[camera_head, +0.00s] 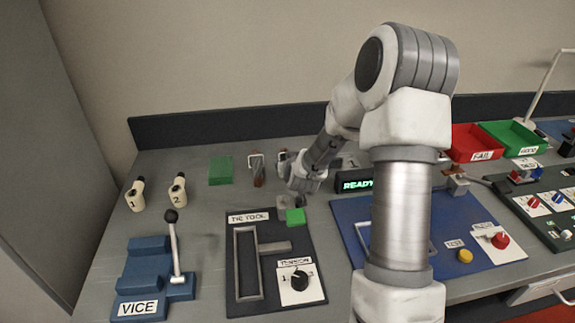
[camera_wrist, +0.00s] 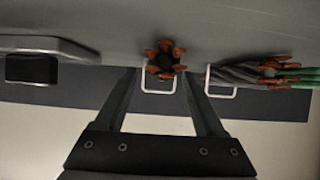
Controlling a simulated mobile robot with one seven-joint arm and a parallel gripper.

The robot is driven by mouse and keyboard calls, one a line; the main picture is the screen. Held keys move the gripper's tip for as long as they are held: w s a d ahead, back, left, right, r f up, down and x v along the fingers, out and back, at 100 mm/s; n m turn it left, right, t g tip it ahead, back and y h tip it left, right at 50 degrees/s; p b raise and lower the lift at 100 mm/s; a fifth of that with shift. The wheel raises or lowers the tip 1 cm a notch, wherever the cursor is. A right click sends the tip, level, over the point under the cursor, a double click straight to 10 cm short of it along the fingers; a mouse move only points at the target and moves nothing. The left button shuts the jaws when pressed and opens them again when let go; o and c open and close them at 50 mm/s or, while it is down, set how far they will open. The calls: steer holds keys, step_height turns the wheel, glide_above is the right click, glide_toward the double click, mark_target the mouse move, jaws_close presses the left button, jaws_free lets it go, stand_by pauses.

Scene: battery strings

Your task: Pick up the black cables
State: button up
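In the wrist view, a bundle of black cables (camera_wrist: 166,62) with orange-brown ends shows end-on beside a white wire loop (camera_wrist: 158,88). My gripper (camera_wrist: 160,75) is open, with its two fingers reaching toward the back of the bench. The bundle appears between the fingertips, and I see no finger touching it. In the head view, my gripper (camera_head: 300,182) is low over the back of the bench, near the right-hand wire holder (camera_head: 283,160). My wrist and gripper hide most of the black cables there.
A grey bundle with orange-brown ends (camera_wrist: 245,73) lies by another white loop (camera_wrist: 222,82), close to my finger. Green strands (camera_head: 220,170) lie beyond it. The READY display (camera_head: 357,183), tie tool panel (camera_head: 240,300) and a green block (camera_head: 295,216) are nearby.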

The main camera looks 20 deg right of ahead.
jaws_close()
steer(key=shift+r, duration=0.1)
stand_by(0.3)
